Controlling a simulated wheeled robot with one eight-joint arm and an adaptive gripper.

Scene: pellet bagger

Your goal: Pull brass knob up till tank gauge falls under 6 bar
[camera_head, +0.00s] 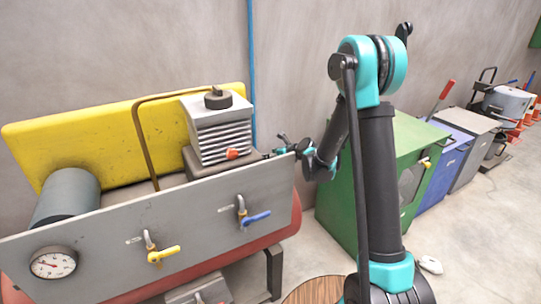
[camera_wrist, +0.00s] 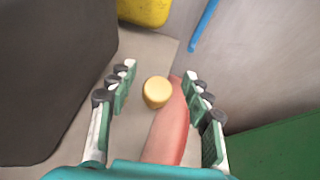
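The round brass knob (camera_wrist: 157,92) shows in the wrist view, over the red tank (camera_wrist: 168,135). My gripper (camera_wrist: 160,72) is open, with one finger on each side of the knob and a visible gap to both. In the head view my gripper (camera_head: 287,147) is at the right end of the machine, behind the grey panel's top corner, and I cannot make out the knob there. The tank gauge (camera_head: 53,263) is a white round dial at the panel's lower left. Its needle is too small to read surely.
The grey front panel (camera_head: 185,225) carries a yellow-handled valve (camera_head: 163,255) and a blue-handled valve (camera_head: 255,218). A ribbed compressor head (camera_head: 222,135) and yellow guard (camera_head: 95,135) stand behind it. A green cabinet (camera_head: 345,205) is close on the right.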

